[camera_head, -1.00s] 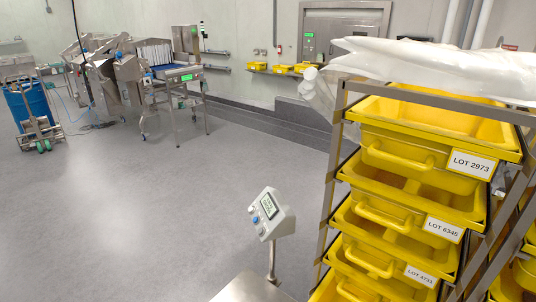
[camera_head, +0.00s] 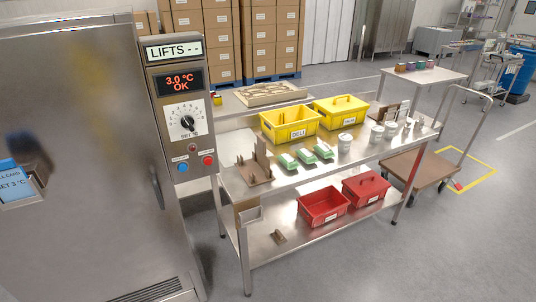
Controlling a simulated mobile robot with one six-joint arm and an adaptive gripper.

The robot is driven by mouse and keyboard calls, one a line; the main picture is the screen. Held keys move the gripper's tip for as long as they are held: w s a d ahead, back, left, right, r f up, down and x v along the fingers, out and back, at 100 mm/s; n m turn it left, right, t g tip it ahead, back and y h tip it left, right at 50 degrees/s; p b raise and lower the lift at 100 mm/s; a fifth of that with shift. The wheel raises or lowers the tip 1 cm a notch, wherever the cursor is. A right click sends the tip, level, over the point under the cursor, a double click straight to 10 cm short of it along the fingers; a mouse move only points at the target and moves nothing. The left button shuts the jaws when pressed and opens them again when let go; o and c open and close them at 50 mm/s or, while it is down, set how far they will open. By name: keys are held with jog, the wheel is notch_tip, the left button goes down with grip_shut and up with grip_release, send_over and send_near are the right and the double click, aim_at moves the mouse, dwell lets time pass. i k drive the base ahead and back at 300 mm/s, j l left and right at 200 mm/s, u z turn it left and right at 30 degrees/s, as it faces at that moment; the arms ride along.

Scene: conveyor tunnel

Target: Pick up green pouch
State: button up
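Three small green and white packs lie in a row on the steel table: a left one (camera_head: 289,161), a middle one (camera_head: 306,156) and a right one (camera_head: 324,151). They are too small to tell whether any is a pouch. They lie in front of the yellow bins, with a white tub (camera_head: 345,143) just to their right. My gripper is not in view.
The steel table (camera_head: 330,170) holds two yellow bins (camera_head: 290,124) (camera_head: 341,110) and a brown stand (camera_head: 254,168); red bins (camera_head: 324,206) sit on its lower shelf. A steel cabinet (camera_head: 75,170) with a control panel (camera_head: 180,110) fills the left. Floor at front right is clear.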

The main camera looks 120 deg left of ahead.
aim_at(306, 155)
jog(key=u, duration=3.5)
